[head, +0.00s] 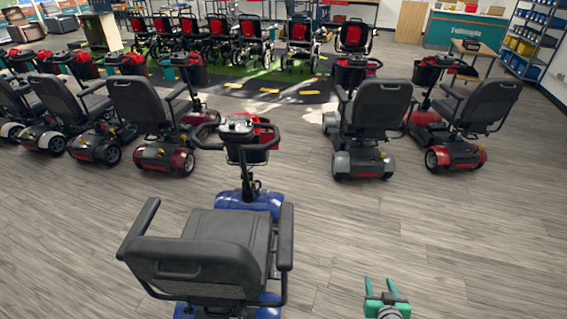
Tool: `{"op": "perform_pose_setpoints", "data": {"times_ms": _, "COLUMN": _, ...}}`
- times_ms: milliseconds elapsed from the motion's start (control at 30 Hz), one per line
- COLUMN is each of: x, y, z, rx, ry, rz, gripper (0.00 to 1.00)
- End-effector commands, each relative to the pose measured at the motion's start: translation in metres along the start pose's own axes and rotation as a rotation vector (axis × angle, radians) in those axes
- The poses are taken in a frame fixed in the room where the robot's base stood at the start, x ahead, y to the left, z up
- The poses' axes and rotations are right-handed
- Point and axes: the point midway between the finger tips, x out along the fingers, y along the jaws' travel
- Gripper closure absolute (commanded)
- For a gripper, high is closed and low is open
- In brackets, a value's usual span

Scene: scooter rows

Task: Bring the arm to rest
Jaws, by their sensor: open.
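My gripper (383,287) shows at the bottom edge of the head view, right of centre. Its two green fingers stand apart and nothing is between them. It is over the bare wood-look floor. Only the gripper and a bit of the grey wrist behind it show; the rest of my arm is out of view. To its left stands a blue scooter (252,199) with a black seat, seen from behind, apart from the gripper.
A grey scooter (362,163) and a red scooter (462,155) stand ahead to the right. Several scooters (172,158) stand in a row at left. Wheelchairs (258,45) line the back. A shelf rack (535,40) is at far right. The floor at right (480,230) is clear.

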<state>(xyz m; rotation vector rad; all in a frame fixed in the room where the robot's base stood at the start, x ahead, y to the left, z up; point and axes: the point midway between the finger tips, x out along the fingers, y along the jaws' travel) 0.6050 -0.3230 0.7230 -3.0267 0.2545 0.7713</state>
Motion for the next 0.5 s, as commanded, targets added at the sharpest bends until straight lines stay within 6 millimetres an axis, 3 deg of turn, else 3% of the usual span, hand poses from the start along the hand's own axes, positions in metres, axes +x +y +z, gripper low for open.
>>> {"op": "perform_pose_setpoints", "data": {"times_ms": 33, "x": -0.012, "y": 0.02, "z": -0.013, "rx": -0.058, "ry": 0.02, "rz": 0.04, "gripper": 0.52}}
{"op": "perform_pose_setpoints", "data": {"times_ms": 100, "x": -0.028, "y": 0.035, "z": -0.028, "rx": -0.128, "ry": 0.048, "rz": 0.08, "gripper": 0.52}}
{"op": "perform_pose_setpoints", "data": {"times_ms": 233, "x": -0.058, "y": 0.049, "z": -0.043, "rx": -0.248, "ry": 0.096, "rz": 0.133, "gripper": 0.52}}
{"op": "perform_pose_setpoints", "data": {"times_ms": 367, "x": -0.091, "y": 0.047, "z": -0.044, "rx": -0.349, "ry": 0.134, "rz": 0.152, "gripper": 0.52}}
{"op": "perform_pose_setpoints", "data": {"times_ms": 500, "x": -0.128, "y": 0.028, "z": -0.027, "rx": -0.431, "ry": 0.164, "rz": 0.138, "gripper": 0.52}}
